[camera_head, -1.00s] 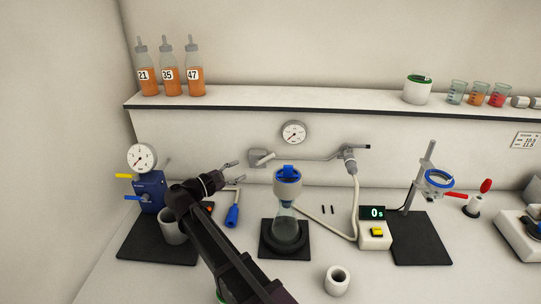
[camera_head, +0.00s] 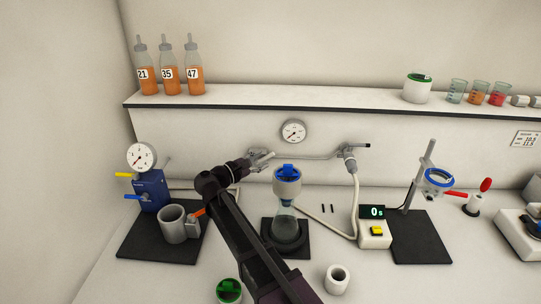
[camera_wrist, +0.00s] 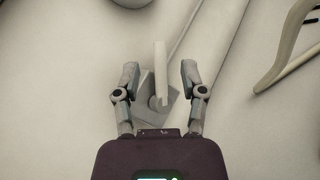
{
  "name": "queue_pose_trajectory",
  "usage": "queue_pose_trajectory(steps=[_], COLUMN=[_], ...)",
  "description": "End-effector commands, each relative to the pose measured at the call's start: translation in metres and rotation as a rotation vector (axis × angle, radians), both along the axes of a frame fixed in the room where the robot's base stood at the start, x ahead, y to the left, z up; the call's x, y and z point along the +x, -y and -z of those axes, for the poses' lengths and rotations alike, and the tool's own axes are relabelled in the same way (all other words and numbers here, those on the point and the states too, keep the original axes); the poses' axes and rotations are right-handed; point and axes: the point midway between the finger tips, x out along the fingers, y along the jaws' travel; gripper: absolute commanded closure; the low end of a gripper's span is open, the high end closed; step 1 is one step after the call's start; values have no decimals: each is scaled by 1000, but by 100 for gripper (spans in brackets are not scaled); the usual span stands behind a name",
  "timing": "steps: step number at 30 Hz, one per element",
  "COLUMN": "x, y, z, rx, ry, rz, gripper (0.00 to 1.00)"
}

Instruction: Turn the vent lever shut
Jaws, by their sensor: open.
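A pale lever (camera_wrist: 160,72) stands out from a grey wall fitting (camera_wrist: 172,108) in the wrist view. The lever looks like the vent lever, but no label shows. My gripper (camera_wrist: 159,75) is open, with one finger on each side of the lever and a gap on both sides. In the head view my gripper (camera_head: 264,158) is at the left end of the wall pipe and largely hides the fitting and lever there.
The pipe (camera_head: 305,157) runs right along the wall to a valve with a hose (camera_head: 349,158). A wall gauge (camera_head: 293,132) sits above. The hourglass-like vessel (camera_head: 286,215) stands right of my arm. A blue device (camera_head: 152,190) and grey cup (camera_head: 172,224) stand left.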

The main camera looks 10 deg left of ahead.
Motion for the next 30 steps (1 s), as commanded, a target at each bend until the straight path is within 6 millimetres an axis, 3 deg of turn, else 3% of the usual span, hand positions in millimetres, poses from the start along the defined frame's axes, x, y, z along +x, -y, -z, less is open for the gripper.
queue_pose_trajectory(steps=[9, 24, 25, 30], x=[30, 38, 38, 37], y=[24, 30, 30, 30], z=[0, 0, 0, 0], rx=[0, 0, 0, 0], ry=[0, 0, 0, 0], rz=[0, -1, -1, -2], gripper=[46, 46, 49, 100])
